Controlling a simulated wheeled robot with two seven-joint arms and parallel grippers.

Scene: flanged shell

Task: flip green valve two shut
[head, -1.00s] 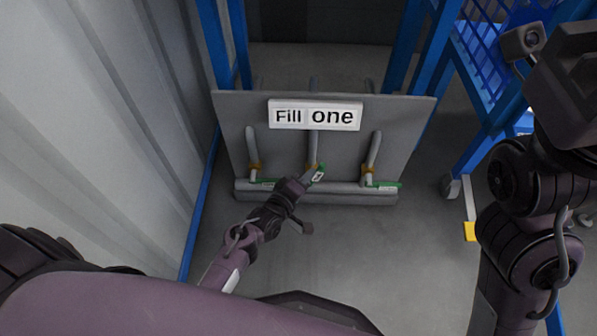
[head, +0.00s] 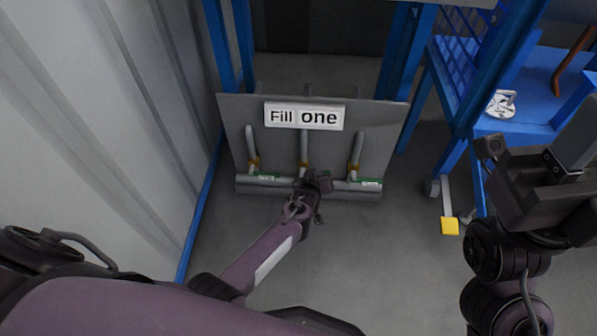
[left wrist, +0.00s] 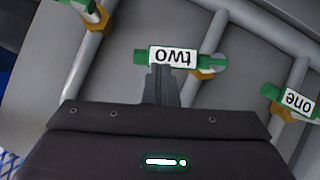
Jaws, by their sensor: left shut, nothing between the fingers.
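The green valve two (left wrist: 175,57) shows in the left wrist view, its white label "two" upside down. Its handle lies roughly crosswise to its pipe, at a slightly different slant from the handle of valve one (left wrist: 292,102). My left gripper (left wrist: 161,74) is shut and empty, its fingertips at the lower edge of the label; I cannot tell whether they touch it. In the head view my left gripper (head: 317,181) is in front of the middle pipe and hides most of valve two. My right gripper (head: 560,170) is at the right edge, fingers not clear.
A grey panel (head: 228,118) carries the sign "Fill one" (head: 303,116) and three upright pipes. Another green valve (head: 370,181) is on the right pipe. A ribbed wall (head: 90,100) stands left; a blue cart (head: 525,95) stands right. Bare floor lies in front.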

